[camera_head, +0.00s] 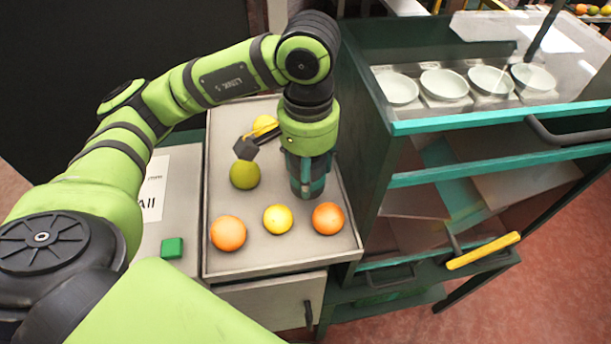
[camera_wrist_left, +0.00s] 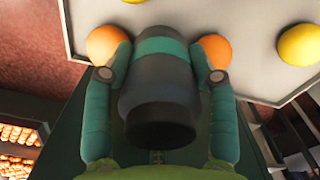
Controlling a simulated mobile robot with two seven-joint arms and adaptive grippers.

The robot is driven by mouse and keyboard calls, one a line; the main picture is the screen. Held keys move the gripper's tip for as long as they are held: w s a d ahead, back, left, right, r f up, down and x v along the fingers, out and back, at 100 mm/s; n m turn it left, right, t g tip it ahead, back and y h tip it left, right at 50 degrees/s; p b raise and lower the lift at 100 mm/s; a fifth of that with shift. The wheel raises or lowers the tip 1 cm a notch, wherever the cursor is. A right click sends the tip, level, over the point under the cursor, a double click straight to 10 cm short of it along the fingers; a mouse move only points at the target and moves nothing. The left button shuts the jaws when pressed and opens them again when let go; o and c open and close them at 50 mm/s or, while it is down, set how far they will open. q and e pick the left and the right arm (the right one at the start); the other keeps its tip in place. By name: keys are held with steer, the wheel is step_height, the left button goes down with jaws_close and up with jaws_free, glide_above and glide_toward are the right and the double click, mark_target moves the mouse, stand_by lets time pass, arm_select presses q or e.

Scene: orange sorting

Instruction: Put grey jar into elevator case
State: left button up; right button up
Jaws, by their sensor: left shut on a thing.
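The grey jar (camera_wrist_left: 160,90) is a dark grey cylinder with a teal band. In the left wrist view it sits between the two teal fingers of my left gripper (camera_wrist_left: 160,76), which is shut on it. In the head view my left gripper (camera_head: 307,178) points down over the right side of the grey tray, and the jar (camera_head: 306,186) shows only partly between the fingers. I cannot tell whether its base touches the tray. A dark green case with teal edges (camera_head: 500,118) stands to the right, with open shelves below its top. My right gripper is not in view.
Several white bowls (camera_head: 444,84) stand on the case top. A yellow handle (camera_head: 483,250) juts out in front.

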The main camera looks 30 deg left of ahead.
arm_select(q)
step_height(320, 180, down, 4)
steer(key=shift+r+p, duration=0.15)
steer(key=shift+p, duration=0.15)
steer(key=shift+f+b, duration=0.3)
steer(key=shift+b, duration=0.05)
steer(key=o, duration=1.4)
steer(key=shift+c, duration=0.2)
steer(key=shift+o, duration=0.4)
steer(key=shift+r, duration=0.1)
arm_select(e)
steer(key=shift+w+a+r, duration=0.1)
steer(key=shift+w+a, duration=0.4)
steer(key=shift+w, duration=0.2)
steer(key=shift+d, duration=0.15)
